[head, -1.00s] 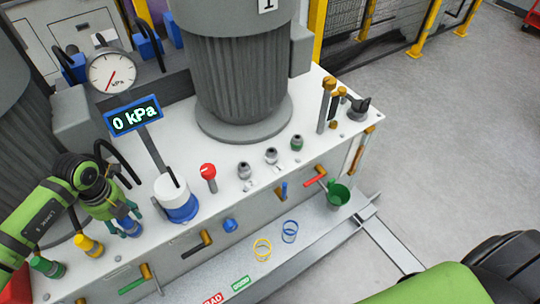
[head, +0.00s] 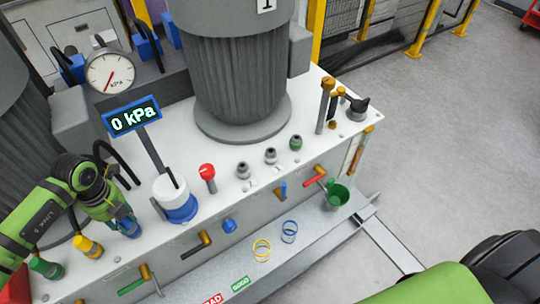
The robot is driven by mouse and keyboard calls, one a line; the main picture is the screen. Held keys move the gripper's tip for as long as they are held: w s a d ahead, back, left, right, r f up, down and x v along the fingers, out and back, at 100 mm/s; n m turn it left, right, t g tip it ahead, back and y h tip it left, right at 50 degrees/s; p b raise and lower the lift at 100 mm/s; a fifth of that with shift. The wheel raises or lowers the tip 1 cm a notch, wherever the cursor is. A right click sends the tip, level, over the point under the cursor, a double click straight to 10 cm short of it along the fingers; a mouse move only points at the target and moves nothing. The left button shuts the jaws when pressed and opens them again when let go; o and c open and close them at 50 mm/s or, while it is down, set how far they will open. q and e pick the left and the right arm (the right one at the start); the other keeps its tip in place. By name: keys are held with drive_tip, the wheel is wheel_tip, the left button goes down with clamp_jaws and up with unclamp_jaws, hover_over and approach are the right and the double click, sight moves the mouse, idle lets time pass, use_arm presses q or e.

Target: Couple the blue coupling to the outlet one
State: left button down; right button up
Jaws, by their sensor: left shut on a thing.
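My left gripper (head: 124,222) reaches down onto the front left of the white bench top. It is shut on the blue coupling (head: 131,230), which stands in a row with a yellow coupling (head: 88,247) and a green coupling (head: 46,268). The fingers hide part of the blue coupling, and I cannot tell whether it is clear of the top. Farther right stand two grey fittings (head: 243,170) (head: 270,156) and a green-based fitting (head: 296,143). I cannot read which one is the outlet. My right gripper is out of view.
A white and blue cylinder (head: 175,200) and a red-topped knob (head: 208,174) stand between gripper and fittings. A display reading 0 kPa (head: 132,117) and a dial gauge (head: 110,72) rise behind. A large grey motor (head: 240,80) blocks the back. Lever valves line the front face.

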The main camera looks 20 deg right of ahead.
use_arm(q)
drive_tip(key=shift+r, duration=0.1)
drive_tip(key=shift+w+r+p, duration=0.15)
drive_tip(key=shift+r+p, duration=0.7)
drive_tip(key=shift+r, duration=0.25)
drive_tip(key=shift+r+p, duration=1.3)
drive_tip(key=shift+r, duration=0.5)
